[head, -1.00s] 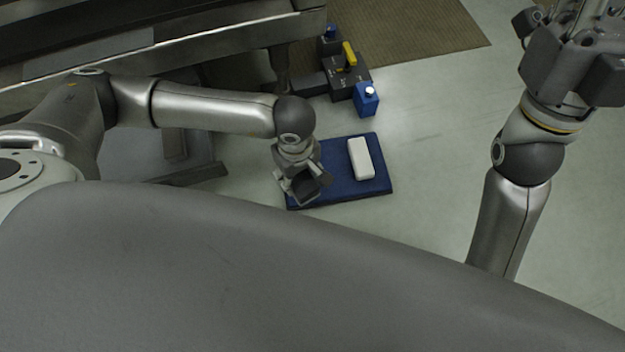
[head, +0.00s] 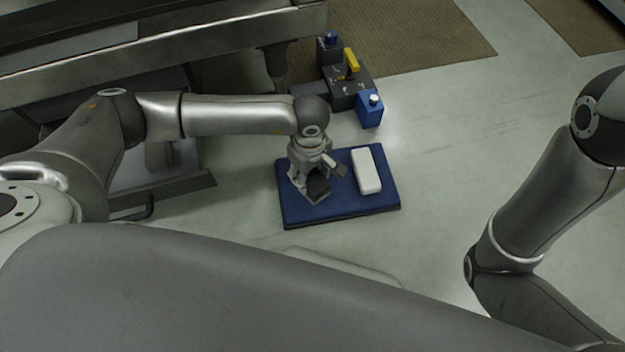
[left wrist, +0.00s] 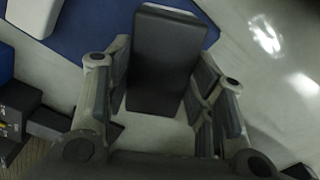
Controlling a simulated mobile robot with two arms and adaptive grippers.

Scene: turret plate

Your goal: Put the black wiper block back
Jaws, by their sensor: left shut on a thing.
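My left gripper (head: 322,180) is over the left part of a dark blue mat (head: 345,206). It is shut on the black wiper block (head: 317,190), which is partly hidden by the fingers. In the left wrist view, the black block (left wrist: 165,62) stands between the two fingers of the left gripper (left wrist: 160,90), with the blue mat (left wrist: 95,28) behind its far end. I cannot tell whether the block touches the mat. A white block (head: 366,170) lies on the right part of the mat and also shows in the left wrist view (left wrist: 34,14). My right gripper is out of view.
Behind the mat is a dark unit with a yellow lever (head: 351,60) and a blue container (head: 370,112) beside it. A grey machine bed (head: 150,40) runs along the upper left. The floor (head: 450,130) right of the mat is clear.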

